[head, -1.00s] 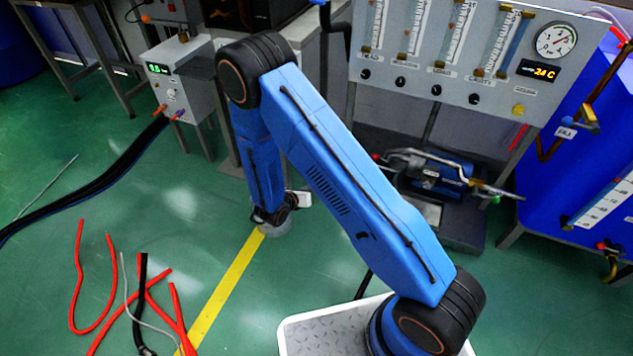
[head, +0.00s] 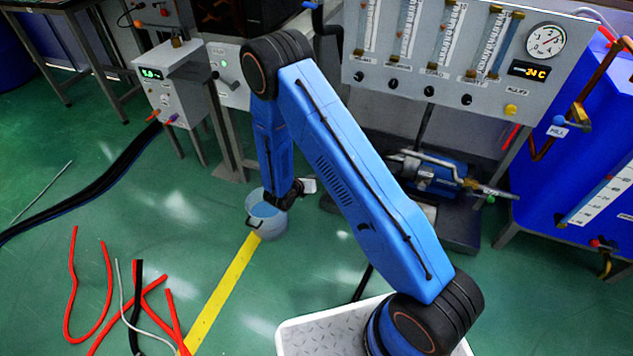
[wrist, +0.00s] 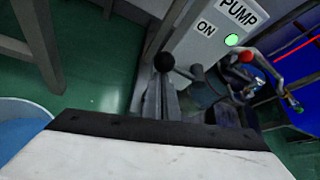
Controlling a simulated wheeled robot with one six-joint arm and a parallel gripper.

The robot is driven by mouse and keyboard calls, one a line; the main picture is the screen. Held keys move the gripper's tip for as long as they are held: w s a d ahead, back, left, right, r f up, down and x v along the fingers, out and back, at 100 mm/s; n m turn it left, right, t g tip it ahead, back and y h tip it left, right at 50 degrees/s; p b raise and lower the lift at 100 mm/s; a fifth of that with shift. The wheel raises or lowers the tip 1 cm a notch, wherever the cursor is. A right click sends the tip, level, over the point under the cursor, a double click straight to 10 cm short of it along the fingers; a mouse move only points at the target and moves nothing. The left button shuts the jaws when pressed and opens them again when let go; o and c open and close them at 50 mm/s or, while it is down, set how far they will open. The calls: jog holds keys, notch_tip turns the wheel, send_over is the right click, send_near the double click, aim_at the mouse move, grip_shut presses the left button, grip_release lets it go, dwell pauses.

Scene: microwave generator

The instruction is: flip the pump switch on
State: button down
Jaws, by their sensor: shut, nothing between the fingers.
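The pump switch panel (head: 231,76) is a pale plate to the left of my arm's upper joint, with a dark knob and a lit green lamp (head: 223,63). In the wrist view the panel (wrist: 205,45) carries the labels PUMP and ON, and its green lamp (wrist: 232,40) is lit. A black ball knob (wrist: 163,62) shows beside the panel, just beyond my fingertips; whether they touch it is unclear. My gripper (wrist: 162,92) is shut and empty. In the head view my arm hides the fingers.
A bucket (head: 254,225) stands on the floor below my wrist. A grey box with a green display (head: 175,85) is at the left. A flowmeter panel (head: 450,100) and a blue pump (head: 430,178) are at the right. Red hoses (head: 75,290) lie on the open floor at lower left.

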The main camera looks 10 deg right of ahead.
jog(key=shift+r, duration=0.1)
dwell(0.3)
jog(key=shift+r+m+t+y, duration=0.3)
jog(key=shift+r+m+y, duration=0.35)
jog(key=shift+r, duration=0.75)
jog(key=v, duration=1.7)
jog(key=shift+s, duration=0.2)
jog(key=shift+a, duration=0.1)
